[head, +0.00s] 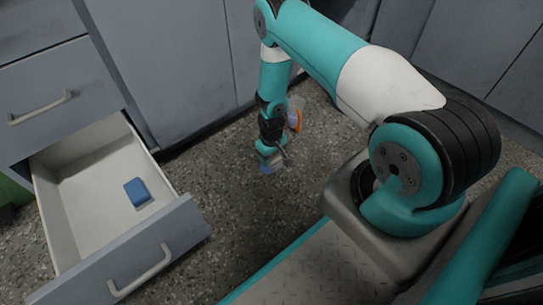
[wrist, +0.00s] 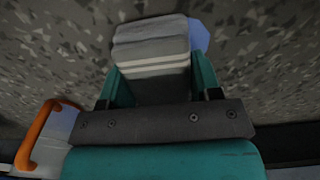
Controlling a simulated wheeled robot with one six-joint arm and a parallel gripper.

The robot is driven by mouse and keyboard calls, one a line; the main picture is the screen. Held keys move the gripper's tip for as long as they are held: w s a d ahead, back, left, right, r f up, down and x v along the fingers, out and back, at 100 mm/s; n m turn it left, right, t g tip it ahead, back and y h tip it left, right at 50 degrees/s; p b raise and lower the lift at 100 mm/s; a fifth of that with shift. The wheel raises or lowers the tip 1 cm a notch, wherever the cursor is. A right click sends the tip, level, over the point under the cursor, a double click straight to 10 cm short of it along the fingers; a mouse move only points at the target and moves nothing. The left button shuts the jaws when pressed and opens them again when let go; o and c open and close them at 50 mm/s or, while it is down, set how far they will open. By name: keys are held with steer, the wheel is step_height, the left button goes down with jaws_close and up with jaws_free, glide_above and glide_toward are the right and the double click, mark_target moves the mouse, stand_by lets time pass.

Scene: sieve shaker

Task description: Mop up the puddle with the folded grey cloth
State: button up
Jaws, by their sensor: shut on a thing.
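The folded grey cloth (wrist: 150,45) is between the two fingers of my gripper (wrist: 158,72), which is shut on it. The cloth has a lighter striped edge. A pale blue patch, seemingly the puddle (wrist: 199,36), shows on the speckled floor beside the cloth's right edge in the wrist view; the cloth hides the rest of it. In the head view my gripper (head: 273,163) points down close to the floor, with a bit of blue (head: 265,170) at its tip. I cannot tell whether the cloth touches the floor.
An open drawer (head: 180,222) juts out at the left with a blue block (head: 137,192) inside. A pale object with an orange handle (head: 296,118) stands close by my gripper; the handle shows in the wrist view (wrist: 35,135). Grey cabinets (head: 180,60) line the back. Speckled floor lies clear between drawer and base.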

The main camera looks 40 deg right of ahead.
steer(key=shift+f+b, duration=0.35)
steer(key=shift+f, duration=0.2)
steer(key=shift+a+r+p, duration=0.15)
steer(key=shift+a+p, duration=0.15)
steer(key=shift+a, duration=0.6)
steer(key=shift+d+f, duration=0.2)
steer(key=shift+d, duration=1.55)
steer(key=shift+a+r+p, duration=0.15)
steer(key=shift+a+p, duration=0.25)
steer(key=shift+a, duration=1.35)
steer(key=shift+d+f, duration=0.2)
steer(key=shift+d, duration=1.6)
steer(key=shift+s+a+p, duration=0.15)
steer(key=shift+a+p, duration=0.15)
steer(key=shift+a, duration=1.55)
steer(key=shift+d+r, duration=0.2)
steer(key=shift+d, duration=1.5)
